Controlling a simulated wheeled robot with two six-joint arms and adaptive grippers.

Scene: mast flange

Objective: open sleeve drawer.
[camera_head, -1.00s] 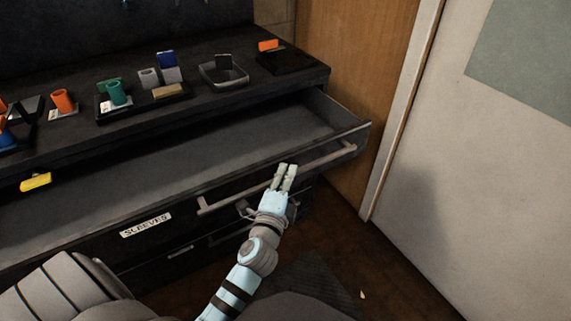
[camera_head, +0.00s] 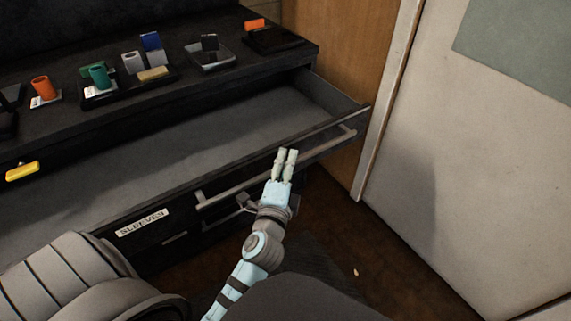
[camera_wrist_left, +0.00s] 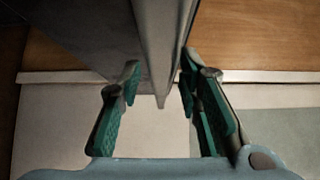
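The sleeve drawer (camera_head: 215,128) is pulled out of the black cabinet, and its grey inside looks empty. A label reading SLEEVES (camera_head: 143,222) is on its dark front. A long pale bar handle (camera_head: 235,187) runs along that front. In the left wrist view the green-padded fingers (camera_wrist_left: 160,75) stand on either side of the grey bar (camera_wrist_left: 163,40); exact contact is hard to see. My right gripper is not in view.
The cabinet top (camera_head: 185,68) holds orange and green cups, small blocks and trays. A pale door (camera_head: 480,150) is on the right, close to the drawer's outer corner. Floor (camera_head: 375,235) is open below.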

